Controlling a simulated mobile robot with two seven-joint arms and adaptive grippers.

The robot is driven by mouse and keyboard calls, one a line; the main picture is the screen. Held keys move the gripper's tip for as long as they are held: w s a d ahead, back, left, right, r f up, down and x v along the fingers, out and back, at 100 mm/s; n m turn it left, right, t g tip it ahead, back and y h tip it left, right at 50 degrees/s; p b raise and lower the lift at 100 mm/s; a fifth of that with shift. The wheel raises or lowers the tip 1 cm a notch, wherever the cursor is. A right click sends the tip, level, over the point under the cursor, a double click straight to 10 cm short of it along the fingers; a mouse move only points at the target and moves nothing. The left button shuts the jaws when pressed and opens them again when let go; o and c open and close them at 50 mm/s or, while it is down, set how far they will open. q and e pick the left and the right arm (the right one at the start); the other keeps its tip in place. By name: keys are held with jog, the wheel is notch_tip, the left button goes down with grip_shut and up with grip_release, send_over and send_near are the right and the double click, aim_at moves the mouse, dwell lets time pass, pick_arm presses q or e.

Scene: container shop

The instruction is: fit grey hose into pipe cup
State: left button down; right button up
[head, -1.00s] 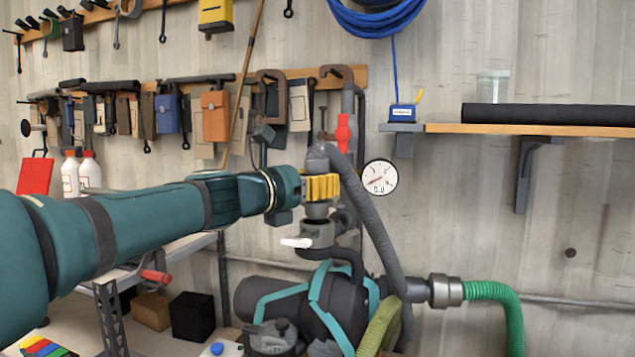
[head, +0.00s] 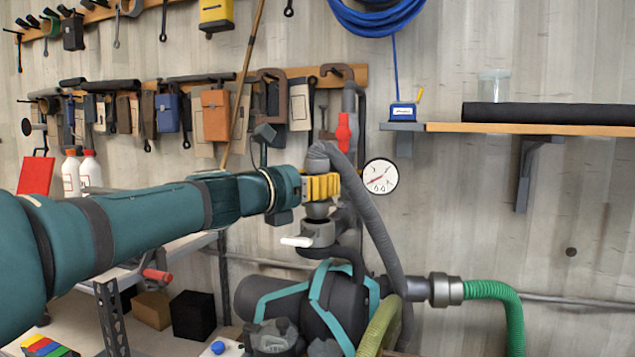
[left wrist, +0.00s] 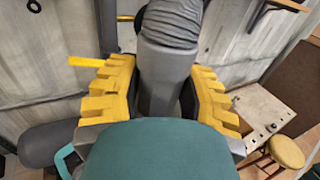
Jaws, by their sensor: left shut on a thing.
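The grey hose (head: 368,218) is ribbed. It arches over the top of my left gripper and runs down to the right toward the pump. My left gripper (head: 321,187) has yellow fingers shut on its smooth grey end cuff. In the left wrist view the cuff (left wrist: 163,75) lies between the yellow fingers, with the ribbed part above it. The pipe cup (head: 317,235) is a grey fitting straight below the cuff, above a white lever. The cuff looks upright and in line with the cup. I cannot tell whether it sits inside or only meets the rim. My right gripper is not in view.
A dark pump with teal straps (head: 335,305) stands below. A green hose (head: 500,292) joins a metal coupling at its right. A gauge (head: 380,176) and a red-handled valve (head: 344,133) are close behind the hose. A shelf (head: 560,130) is at the right.

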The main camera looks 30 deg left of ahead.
pick_arm(q)
jog(key=shift+f+b, duration=1.1)
jog(key=shift+f, duration=0.25)
dwell(1.0)
jog(key=shift+c, duration=2.3)
grip_release()
jog(key=v, duration=1.2)
